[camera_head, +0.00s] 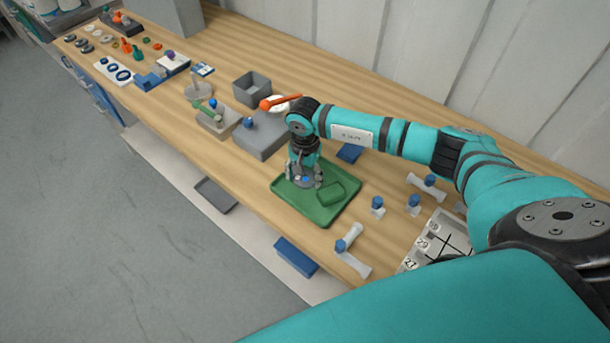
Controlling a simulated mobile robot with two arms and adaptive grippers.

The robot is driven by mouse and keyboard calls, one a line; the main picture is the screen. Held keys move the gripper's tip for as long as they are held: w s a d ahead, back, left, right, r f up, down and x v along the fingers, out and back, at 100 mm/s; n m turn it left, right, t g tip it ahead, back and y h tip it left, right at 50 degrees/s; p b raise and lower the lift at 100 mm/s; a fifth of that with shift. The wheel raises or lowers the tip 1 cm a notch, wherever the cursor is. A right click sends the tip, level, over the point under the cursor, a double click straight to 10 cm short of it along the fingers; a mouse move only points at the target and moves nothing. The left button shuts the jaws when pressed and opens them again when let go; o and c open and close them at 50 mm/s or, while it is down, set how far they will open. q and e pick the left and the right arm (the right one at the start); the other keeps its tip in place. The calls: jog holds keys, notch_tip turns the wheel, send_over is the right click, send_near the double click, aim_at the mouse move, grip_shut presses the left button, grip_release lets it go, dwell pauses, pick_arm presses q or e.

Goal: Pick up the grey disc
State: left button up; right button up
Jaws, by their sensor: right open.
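My right gripper (304,181) points down over the left part of a green tray (318,214), its fingers spread and open. A small grey and blue patch shows between the fingers; I cannot tell whether it is a grey disc or part of the gripper. Several small dark grey discs or rings (82,42) lie at the far left end of the bench, well away from the gripper. My left gripper is not in view.
Blue-capped pieces (377,205) and a numbered white rack (437,238) are at the right. The bench's front edge is close.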

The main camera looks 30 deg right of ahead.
jog(key=c, duration=0.8)
jog(key=shift+r, duration=0.15)
